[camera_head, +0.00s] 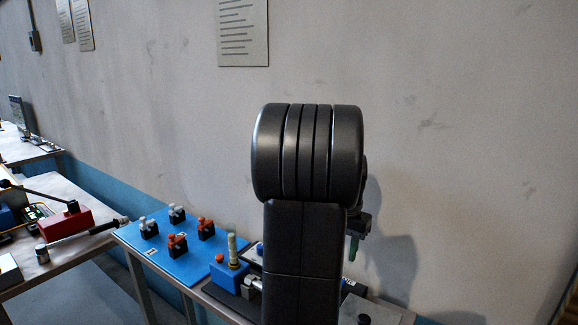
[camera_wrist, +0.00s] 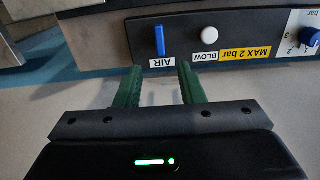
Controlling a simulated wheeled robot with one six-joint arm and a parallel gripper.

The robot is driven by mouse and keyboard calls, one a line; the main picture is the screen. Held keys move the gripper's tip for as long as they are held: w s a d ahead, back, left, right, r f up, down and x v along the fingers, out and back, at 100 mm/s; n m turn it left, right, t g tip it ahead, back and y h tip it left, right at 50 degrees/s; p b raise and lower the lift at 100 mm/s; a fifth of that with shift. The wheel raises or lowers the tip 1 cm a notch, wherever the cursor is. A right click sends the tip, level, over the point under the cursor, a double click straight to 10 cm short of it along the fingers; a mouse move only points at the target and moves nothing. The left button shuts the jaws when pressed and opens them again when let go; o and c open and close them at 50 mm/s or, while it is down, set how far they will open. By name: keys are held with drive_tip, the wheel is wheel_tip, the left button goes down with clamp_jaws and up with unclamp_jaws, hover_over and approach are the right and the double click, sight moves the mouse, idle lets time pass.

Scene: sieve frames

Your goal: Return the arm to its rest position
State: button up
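My gripper (camera_wrist: 158,88) shows in the wrist view with two green fingers apart and nothing between them. It is open, in front of a dark panel (camera_wrist: 115,45) with a blue lever (camera_wrist: 159,40) marked AIR and a white button (camera_wrist: 209,35) marked BLOW. The fingertips look clear of the panel.
A blue board (camera_head: 180,262) with several orange-topped and grey-topped pieces lies on the bench left of my arm. A blue block (camera_head: 229,277) with a pale post stands beside it. Another table (camera_head: 60,190) with a red device (camera_head: 64,220) is further left. The wall is close behind.

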wheel_tip(320, 180, down, 11)
drive_tip(key=shift+s+r, duration=0.1)
drive_tip(key=shift+n, duration=0.3)
drive_tip(key=n, duration=0.4)
drive_tip(key=shift+n, duration=0.4)
drive_tip(key=shift+n+b, duration=0.55)
drive_tip(key=shift+n, duration=1.65)
drive_tip(key=shift+r, duration=0.15)
